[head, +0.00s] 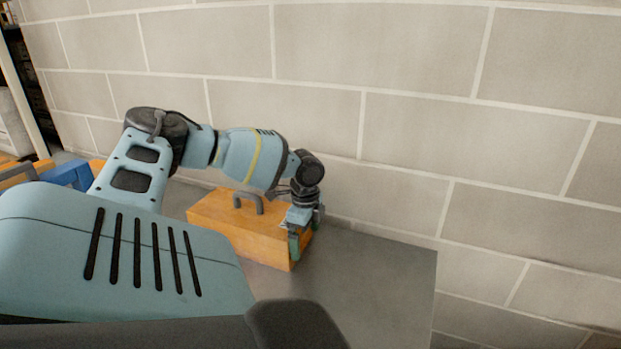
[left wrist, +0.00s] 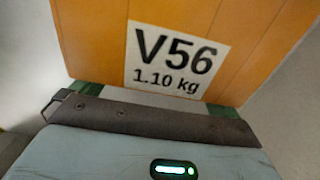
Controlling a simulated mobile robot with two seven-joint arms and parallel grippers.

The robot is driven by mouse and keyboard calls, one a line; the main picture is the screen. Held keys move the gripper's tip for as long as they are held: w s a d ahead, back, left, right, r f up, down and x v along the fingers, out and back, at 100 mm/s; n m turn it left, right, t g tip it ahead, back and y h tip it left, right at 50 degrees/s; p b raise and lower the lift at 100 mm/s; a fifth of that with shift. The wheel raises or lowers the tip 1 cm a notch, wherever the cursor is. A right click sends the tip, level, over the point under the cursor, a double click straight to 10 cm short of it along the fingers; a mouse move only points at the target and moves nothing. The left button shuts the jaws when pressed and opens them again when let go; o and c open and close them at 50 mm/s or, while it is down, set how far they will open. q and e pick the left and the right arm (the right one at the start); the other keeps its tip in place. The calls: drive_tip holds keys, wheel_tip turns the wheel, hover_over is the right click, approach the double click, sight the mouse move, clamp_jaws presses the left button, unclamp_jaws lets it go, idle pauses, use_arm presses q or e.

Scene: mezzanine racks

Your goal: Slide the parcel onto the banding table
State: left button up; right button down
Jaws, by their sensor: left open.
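The parcel is an orange, wood-like box (head: 222,217) with a dark grey handle (head: 247,202) on top. It sits on a grey tabletop (head: 385,270) close to the wall. My left gripper (head: 305,228) is open at the parcel's right end, fingers pointing down. In the left wrist view the parcel's orange face (left wrist: 95,45) fills the top, with a white label (left wrist: 177,60) reading "V56 1.10 kg". The green fingertips show at the face's lower edge; I cannot tell whether they touch it. My right gripper is not in view.
A pale block wall (head: 400,120) runs behind the tabletop. The tabletop is bare to the right of the parcel, up to its right edge. A blue object (head: 70,174) and orange items lie at the far left, partly hidden by my arm.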

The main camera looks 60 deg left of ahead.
use_arm(q)
drive_tip(key=shift+s+a+p, duration=0.4)
drive_tip(key=shift+s+a, duration=0.25)
drive_tip(key=shift+a, duration=0.1)
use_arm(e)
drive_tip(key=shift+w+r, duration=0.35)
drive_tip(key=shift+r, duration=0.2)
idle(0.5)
use_arm(q)
drive_tip(key=shift+w+d+f+b, duration=0.15)
drive_tip(key=shift+w+d+b, duration=0.2)
drive_tip(key=shift+d+b, duration=0.1)
drive_tip(key=shift+w+d+b, duration=0.55)
drive_tip(key=shift+w+d, duration=0.05)
drive_tip(key=shift+d, duration=0.15)
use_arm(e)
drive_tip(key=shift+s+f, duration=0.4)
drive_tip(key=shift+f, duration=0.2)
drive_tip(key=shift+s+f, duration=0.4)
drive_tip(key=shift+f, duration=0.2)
use_arm(q)
drive_tip(key=shift+r, duration=0.2)
wheel_tip(320, 180, up, 13)
drive_tip(key=p, duration=0.4)
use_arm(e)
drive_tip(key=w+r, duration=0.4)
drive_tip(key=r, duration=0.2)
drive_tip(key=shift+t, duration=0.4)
